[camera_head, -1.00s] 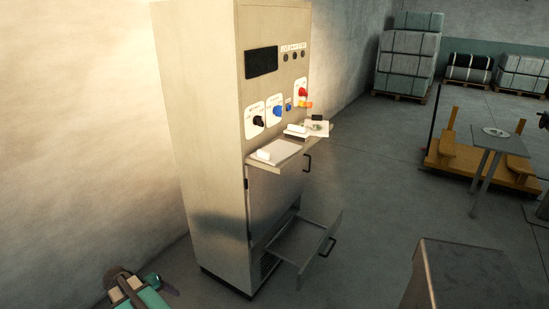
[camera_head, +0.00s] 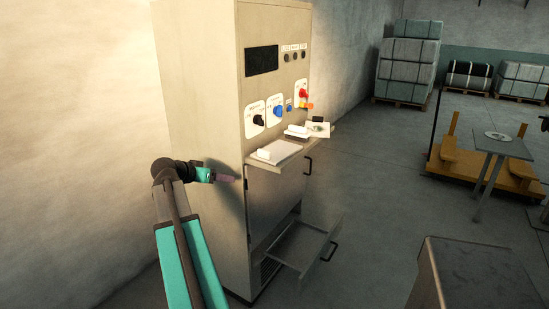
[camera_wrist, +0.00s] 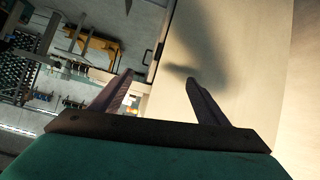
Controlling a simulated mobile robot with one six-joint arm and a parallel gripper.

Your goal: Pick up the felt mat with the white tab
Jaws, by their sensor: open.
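A fold-out shelf (camera_head: 258,161) on the front of a tall cabinet holds small flat items. A pale flat mat-like piece (camera_head: 283,151) lies at its near end, with a small white block or tab (camera_head: 264,154) on its left. A second flat piece (camera_head: 297,133) with a white part on top lies farther along. I cannot tell which one is felt. My gripper (camera_head: 230,179) is beside the cabinet's left front edge, left of and slightly below the shelf. The wrist view shows its two fingers (camera_wrist: 160,80) apart and empty, with the cabinet side close beyond.
The cabinet (camera_head: 205,130) has knobs and a red button above the shelf. A lower drawer (camera_head: 300,244) stands pulled out. A grey box-like top (camera_head: 475,275) is at front right. A small table (camera_head: 497,143) and strapped bales (camera_head: 408,62) stand farther off. Floor between is clear.

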